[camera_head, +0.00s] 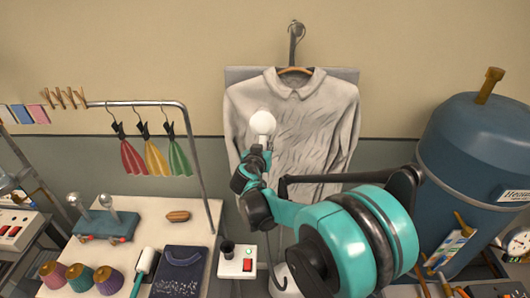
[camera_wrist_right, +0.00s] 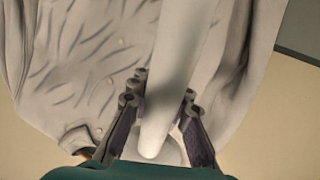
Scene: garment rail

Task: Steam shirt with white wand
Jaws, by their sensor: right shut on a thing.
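The light grey shirt (camera_head: 320,125) hangs on a hanger from a wall hook, in front of a grey board. Dark crease marks cover its front; it also fills much of the right wrist view (camera_wrist_right: 85,60). My right gripper (camera_head: 256,160) is shut on the white wand (camera_head: 263,123), whose round white head is over the shirt's left chest area. Whether the head touches the cloth cannot be told. In the right wrist view the wand (camera_wrist_right: 170,75) runs between the two fingers (camera_wrist_right: 163,110). My right arm hides the shirt's lower part. My left gripper is not in view.
A rail (camera_head: 145,103) with red, yellow and green cloths on clips stands at the left. A large blue tank (camera_head: 480,150) stands at the right.

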